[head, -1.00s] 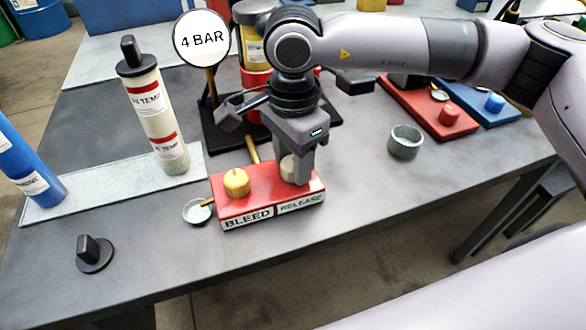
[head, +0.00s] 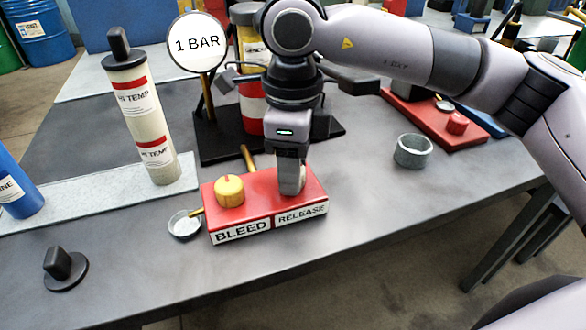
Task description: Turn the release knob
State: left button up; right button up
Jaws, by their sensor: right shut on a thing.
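A red block (head: 262,187) on the grey table carries two knobs and white front labels reading BLEED and RELEASE. The yellow bleed knob (head: 229,190) is on its left. The pale release knob (head: 299,181) is on its right, mostly hidden by my gripper. My right gripper (head: 291,186) comes down from above and is shut on the release knob. My left gripper is not in view.
A HI TEMP cartridge (head: 145,118) stands on a pale strip at left. A small dish (head: 185,224) sits beside the block, a black knob piece (head: 65,268) at front left, a grey cup (head: 412,151) at right. Table between block and cup is clear.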

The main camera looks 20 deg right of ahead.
jog(key=shift+r+m, duration=0.1)
jog(key=shift+m, duration=0.4)
jog(key=o, duration=1.1)
jog(key=shift+c, duration=0.2)
jog(key=shift+r, duration=3.55)
